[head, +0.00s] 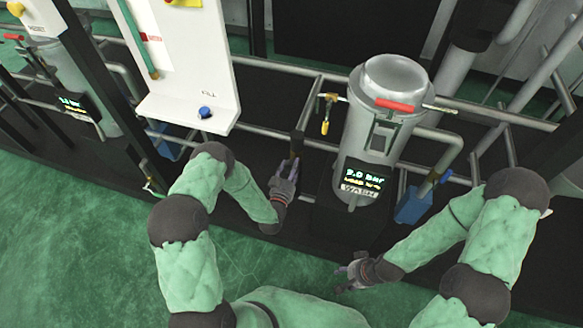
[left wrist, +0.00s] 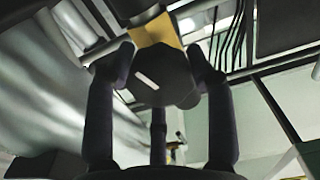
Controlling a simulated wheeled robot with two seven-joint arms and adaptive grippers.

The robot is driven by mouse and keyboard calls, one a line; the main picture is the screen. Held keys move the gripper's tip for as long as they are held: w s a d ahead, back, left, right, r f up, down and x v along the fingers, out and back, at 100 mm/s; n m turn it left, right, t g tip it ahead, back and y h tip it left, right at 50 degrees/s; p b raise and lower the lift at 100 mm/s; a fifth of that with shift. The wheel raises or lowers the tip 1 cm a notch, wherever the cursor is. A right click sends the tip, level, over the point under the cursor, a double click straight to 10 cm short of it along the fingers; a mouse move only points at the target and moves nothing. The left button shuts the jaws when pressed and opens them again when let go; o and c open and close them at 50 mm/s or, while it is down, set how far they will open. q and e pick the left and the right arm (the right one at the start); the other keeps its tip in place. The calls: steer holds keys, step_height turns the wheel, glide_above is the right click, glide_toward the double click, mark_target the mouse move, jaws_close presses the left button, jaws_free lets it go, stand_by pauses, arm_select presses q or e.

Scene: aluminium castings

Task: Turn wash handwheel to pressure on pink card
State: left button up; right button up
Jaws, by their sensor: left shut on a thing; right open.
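My left gripper (head: 287,170) is at a dark fitting on the pipework left of the grey wash vessel (head: 368,122). In the left wrist view, its fingers (left wrist: 160,75) are shut around a dark faceted knob (left wrist: 163,82) with a white mark and a yellow band behind it. This appears to be the handwheel; the hand mostly hides it in the head view. The vessel's display (head: 364,176) shows green digits, seemingly 9.0 bar, above smaller blurred text. My right gripper (head: 346,274) is open and empty, low in front of the vessel. I cannot make out a pink card.
A white panel (head: 190,70) with a blue knob (head: 205,112) stands left of the vessel. A yellow valve (head: 325,125), pipes and a blue fitting (head: 412,207) surround the vessel. Another vessel with a display (head: 75,104) stands far left. Green floor (head: 70,250) is clear in front.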

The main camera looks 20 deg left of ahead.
arm_select(q)
steer(key=shift+w+r+m, duration=0.1)
steer(key=shift+m, duration=0.8)
steer(key=o, duration=1.2)
steer(key=shift+c, duration=0.2)
steer(key=shift+s, duration=0.5)
steer(key=s, duration=1.1)
steer(key=shift+a, duration=0.2)
